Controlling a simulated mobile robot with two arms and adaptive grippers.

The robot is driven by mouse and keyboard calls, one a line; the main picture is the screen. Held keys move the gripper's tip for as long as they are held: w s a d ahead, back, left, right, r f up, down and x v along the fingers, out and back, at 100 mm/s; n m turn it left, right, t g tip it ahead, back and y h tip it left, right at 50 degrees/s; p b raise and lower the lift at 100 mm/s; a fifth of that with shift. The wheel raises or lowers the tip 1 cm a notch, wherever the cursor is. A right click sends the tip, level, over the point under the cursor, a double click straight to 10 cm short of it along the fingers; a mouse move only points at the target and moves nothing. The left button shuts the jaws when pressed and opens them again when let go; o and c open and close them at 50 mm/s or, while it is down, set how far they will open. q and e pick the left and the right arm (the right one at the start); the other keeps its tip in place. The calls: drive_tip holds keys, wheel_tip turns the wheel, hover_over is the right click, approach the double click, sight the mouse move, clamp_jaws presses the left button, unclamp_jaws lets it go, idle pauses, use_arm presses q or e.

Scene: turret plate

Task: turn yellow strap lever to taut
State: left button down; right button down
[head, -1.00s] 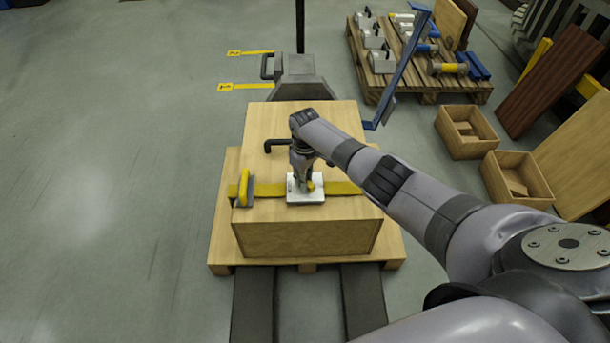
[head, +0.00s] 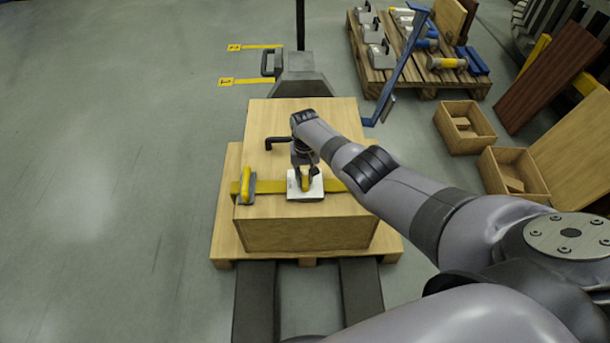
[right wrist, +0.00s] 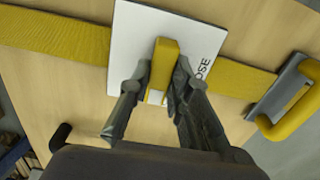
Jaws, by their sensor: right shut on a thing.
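The yellow strap lever (right wrist: 165,60) stands on a white plate (head: 294,192) on top of a wooden crate (head: 310,236). In the right wrist view the plate (right wrist: 128,45) carries dark lettering, of which "OSE" can be read. My right gripper (head: 304,184) is over the plate. In the right wrist view its two fingers (right wrist: 158,88) are closed on either side of the lever. A yellow strap (right wrist: 60,35) runs across the crate top and under the plate. My left gripper is in no view.
A yellow handle on a grey base (head: 246,184) sits on the strap at the crate's left edge. A black bent handle (head: 277,142) rises behind the plate. A loaded pallet (head: 400,90) and open wooden boxes (head: 464,142) stand to the right. The floor at left is clear.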

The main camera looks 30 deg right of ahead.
sight(305, 178)
drive_tip(key=shift+m, duration=0.3)
drive_tip(key=c, duration=1.5)
unclamp_jaws()
drive_tip(key=shift+w+r, duration=0.1)
drive_tip(key=shift+r, duration=0.9)
wheel_tip(305, 178, up, 10)
drive_tip(key=shift+r, duration=0.1)
